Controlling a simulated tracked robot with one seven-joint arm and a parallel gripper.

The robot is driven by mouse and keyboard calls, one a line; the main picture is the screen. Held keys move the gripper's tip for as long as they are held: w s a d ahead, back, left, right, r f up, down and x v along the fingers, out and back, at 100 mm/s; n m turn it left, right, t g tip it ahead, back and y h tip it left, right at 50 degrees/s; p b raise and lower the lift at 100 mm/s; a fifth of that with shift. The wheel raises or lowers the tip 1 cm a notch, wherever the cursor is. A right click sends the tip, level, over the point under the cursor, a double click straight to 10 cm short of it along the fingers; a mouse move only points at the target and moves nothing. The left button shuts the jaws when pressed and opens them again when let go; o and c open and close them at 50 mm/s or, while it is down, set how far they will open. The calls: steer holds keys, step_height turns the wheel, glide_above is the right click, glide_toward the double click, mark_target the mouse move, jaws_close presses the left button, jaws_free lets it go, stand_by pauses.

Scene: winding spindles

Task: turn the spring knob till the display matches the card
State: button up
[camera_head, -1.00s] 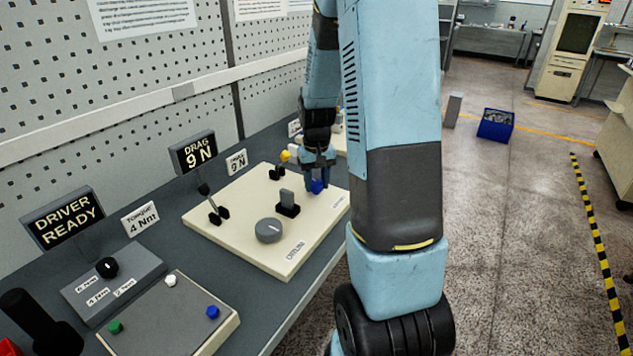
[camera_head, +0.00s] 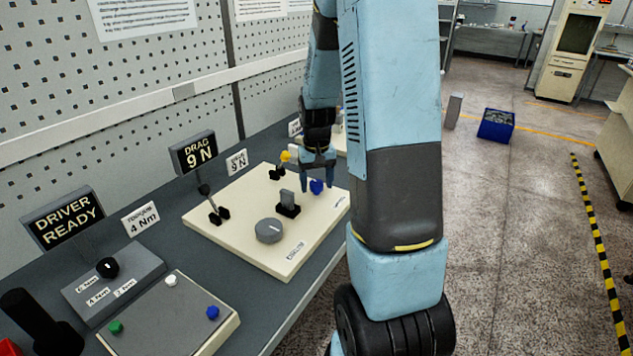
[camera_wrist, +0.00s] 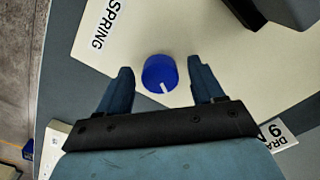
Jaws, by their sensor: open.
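The blue spring knob (camera_wrist: 160,73) stands on the cream panel beside a "SPRING" label (camera_wrist: 110,24) in the wrist view. Its white mark points toward the bottom of that view. It also shows in the head view (camera_head: 317,187). My gripper (camera_wrist: 162,78) is open, with one finger on each side of the knob and a gap on both sides; in the head view my gripper (camera_head: 317,182) is just above the knob. The drag display (camera_head: 193,152) reads "DRAG 9 N", and the card (camera_head: 237,162) beside it reads 9 N.
The cream panel (camera_head: 255,255) also carries a grey knob (camera_head: 269,230), a dark-based grey block (camera_head: 288,203) and a yellow-tipped part (camera_head: 285,157). A "DRIVER READY" display (camera_head: 62,218) and a torque card (camera_head: 140,219) reading 4 Nm stand at left.

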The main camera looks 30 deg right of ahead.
mark_target(317, 183)
steer(key=shift+r, duration=0.1)
step_height(317, 183, up, 14)
steer(key=shift+f, duration=0.25)
stand_by(0.7)
steer(key=s+a+r+n+t, duration=0.1)
steer(key=s+a+r+t, duration=0.1)
steer(key=s, duration=0.5)
steer(key=s+a+r+t, duration=0.1)
steer(key=s+a+r, duration=0.4)
steer(key=s+a, duration=0.1)
steer(key=s+a+r+n+t, duration=0.1)
steer(key=s+a+r+t, duration=0.1)
steer(key=s, duration=0.7)
steer(key=shift+a+r+n+t, duration=0.3)
steer(key=shift+a+r, duration=0.5)
steer(key=shift+a, duration=0.35)
steer(key=shift+c, duration=0.3)
stand_by(0.9)
